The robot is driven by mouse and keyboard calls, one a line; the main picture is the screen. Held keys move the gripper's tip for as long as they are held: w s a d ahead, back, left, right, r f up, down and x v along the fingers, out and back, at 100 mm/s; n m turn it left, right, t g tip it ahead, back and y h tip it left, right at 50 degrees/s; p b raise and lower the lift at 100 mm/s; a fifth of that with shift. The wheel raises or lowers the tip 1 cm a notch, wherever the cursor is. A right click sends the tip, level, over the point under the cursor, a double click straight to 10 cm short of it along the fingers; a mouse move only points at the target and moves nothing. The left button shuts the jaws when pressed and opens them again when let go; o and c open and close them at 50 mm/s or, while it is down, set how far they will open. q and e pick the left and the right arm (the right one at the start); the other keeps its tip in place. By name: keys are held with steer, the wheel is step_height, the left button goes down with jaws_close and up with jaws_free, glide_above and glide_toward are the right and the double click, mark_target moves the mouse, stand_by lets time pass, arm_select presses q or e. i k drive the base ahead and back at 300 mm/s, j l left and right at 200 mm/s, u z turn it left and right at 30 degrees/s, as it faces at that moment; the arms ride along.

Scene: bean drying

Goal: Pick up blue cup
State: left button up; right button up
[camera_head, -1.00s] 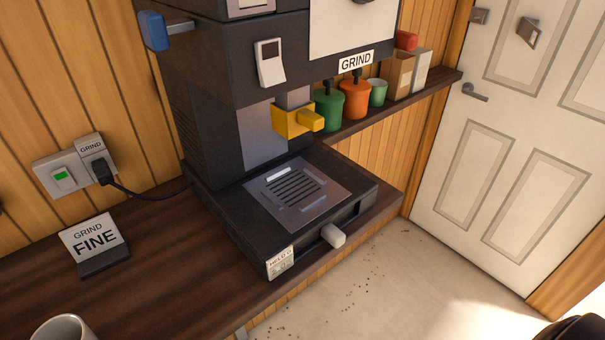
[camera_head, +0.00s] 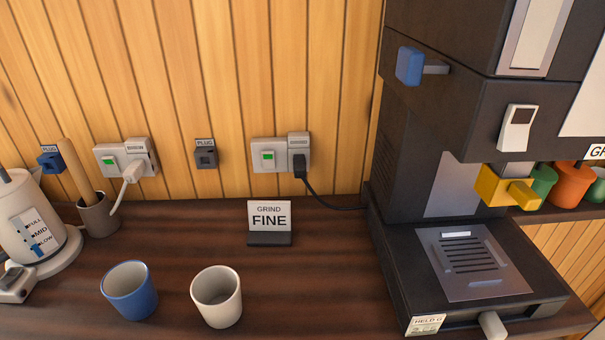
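The blue cup (camera_head: 133,300) stands upright on the dark wooden counter (camera_head: 310,290) at the lower left of the head view. Its inside is pale and looks empty. A white cup (camera_head: 220,305) stands upright just to its right, with a small gap between them. Neither of my grippers shows in the head view, so I cannot see whether they are open or shut.
A white kettle (camera_head: 28,225) and a dark pot with a wooden handle (camera_head: 98,217) stand left of the cups. A "GRIND FINE" sign (camera_head: 269,218) stands behind. The black grinder (camera_head: 415,180) fills the right. Counter between cups and grinder is clear.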

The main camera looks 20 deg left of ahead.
mark_target(130, 286)
steer(key=u, duration=1.75)
steer(key=k+j, duration=0.15)
steer(key=j, duration=0.25)
steer(key=k+j+u, duration=0.1)
steer(key=j, duration=0.3)
steer(key=k+j, duration=0.1)
steer(key=j, duration=0.3)
steer(key=i+l, duration=0.15)
steer(key=l, duration=0.15)
steer(key=i+l, duration=0.1)
steer(key=l, duration=0.25)
